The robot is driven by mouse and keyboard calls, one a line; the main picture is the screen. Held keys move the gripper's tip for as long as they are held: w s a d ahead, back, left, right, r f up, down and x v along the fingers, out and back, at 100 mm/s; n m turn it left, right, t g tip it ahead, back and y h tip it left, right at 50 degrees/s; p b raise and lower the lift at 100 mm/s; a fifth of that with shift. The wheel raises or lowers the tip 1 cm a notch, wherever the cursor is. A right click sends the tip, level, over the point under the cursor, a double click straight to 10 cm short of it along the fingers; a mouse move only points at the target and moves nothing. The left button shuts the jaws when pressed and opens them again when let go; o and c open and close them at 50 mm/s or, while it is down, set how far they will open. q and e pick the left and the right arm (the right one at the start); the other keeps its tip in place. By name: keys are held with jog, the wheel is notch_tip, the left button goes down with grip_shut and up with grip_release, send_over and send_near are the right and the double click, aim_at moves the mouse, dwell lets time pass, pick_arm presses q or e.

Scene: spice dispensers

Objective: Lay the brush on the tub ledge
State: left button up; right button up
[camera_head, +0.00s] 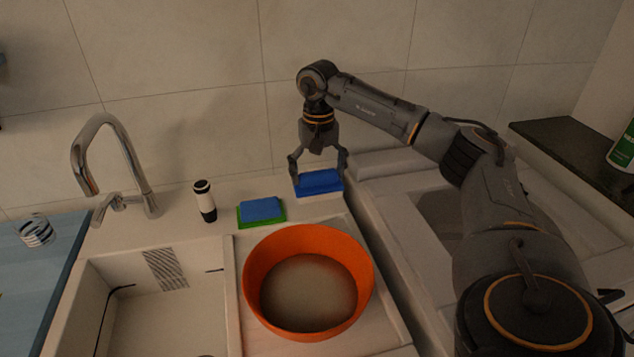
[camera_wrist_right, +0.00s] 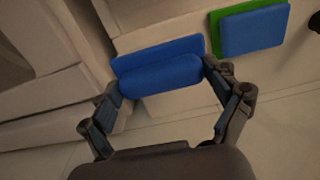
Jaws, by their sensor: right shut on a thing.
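The blue brush (camera_head: 319,183), a blocky piece with a raised pad on a flat blue base, is between the fingers of my right gripper (camera_head: 318,163), over the back right of the pale tub ledge (camera_head: 308,210). My right gripper points down and is shut on the brush. The right wrist view shows the brush (camera_wrist_right: 160,70) gripped at its two short ends by the fingers (camera_wrist_right: 165,92). I cannot tell whether its underside touches the ledge. My left gripper is not in view.
A blue and green sponge (camera_head: 261,211) lies on the ledge just left of the brush. A black and white bottle (camera_head: 204,201) and a chrome faucet (camera_head: 120,160) stand further left. An orange bowl (camera_head: 366,262) is in front. The tiled wall (camera_head: 200,90) is behind.

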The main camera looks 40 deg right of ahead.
aim_at(317, 185)
jog(key=shift+w+f, duration=0.25)
jog(key=shift+f, duration=0.05)
jog(key=shift+d+f+p, duration=0.1)
jog(key=shift+f+p, duration=0.35)
jog(key=shift+f, duration=1.15)
jog(key=o, duration=1)
jog(key=shift+f, duration=0.15)
jog(key=shift+c, duration=0.2)
notch_tip(317, 185, up, 12)
jog(key=shift+r+b, duration=0.2)
jog(key=shift+b, duration=0.35)
